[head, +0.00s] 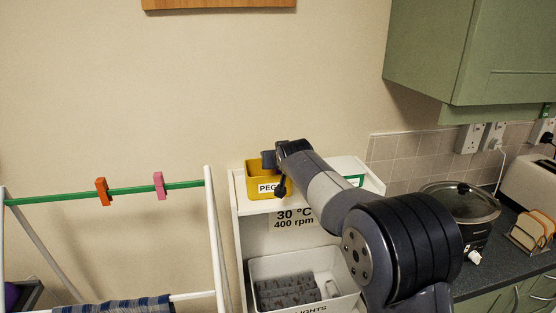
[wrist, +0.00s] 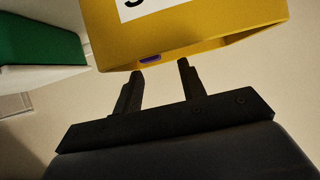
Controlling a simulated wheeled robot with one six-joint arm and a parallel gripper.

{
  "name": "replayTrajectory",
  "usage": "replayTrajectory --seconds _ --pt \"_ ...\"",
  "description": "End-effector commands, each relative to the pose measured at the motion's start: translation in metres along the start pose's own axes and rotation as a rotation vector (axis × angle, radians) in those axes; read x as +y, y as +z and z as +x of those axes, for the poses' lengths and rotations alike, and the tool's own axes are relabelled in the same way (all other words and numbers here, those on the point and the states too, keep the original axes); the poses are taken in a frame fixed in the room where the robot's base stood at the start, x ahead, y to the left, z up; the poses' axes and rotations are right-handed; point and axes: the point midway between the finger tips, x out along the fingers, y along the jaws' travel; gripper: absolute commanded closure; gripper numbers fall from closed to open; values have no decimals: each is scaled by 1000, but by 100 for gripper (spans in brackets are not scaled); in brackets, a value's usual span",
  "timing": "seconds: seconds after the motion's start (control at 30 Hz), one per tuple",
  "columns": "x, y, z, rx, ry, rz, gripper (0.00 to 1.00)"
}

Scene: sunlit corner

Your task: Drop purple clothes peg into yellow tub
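The yellow tub (head: 256,172) stands on top of the white shelf unit, with a white label reading "PEG" and the rest hidden behind my arm. In the wrist view the yellow tub (wrist: 205,35) fills the top, its rim facing my fingers. A small purple patch, likely the purple clothes peg (wrist: 150,58), shows at the tub's rim; most of it is hidden, and I cannot tell how it lies. My gripper (wrist: 161,69) is open at the tub's rim, its two fingers apart with nothing between them.
A drying rack with a green rail (head: 130,190) holds an orange peg (head: 103,191) and a pink peg (head: 159,185) at left. A white bin (head: 290,265) sits on the lower shelf. A slow cooker (head: 460,205) stands on the counter, under a green cupboard (head: 480,50).

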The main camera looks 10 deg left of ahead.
Motion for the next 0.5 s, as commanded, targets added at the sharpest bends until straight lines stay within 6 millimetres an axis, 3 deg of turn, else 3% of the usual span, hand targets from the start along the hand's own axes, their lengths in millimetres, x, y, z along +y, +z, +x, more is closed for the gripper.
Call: replayTrajectory --seconds 0.17,0.5 --pt "0 -16 -8 1 0 0 61" --pt "0 -9 -63 4 -1 0 61"
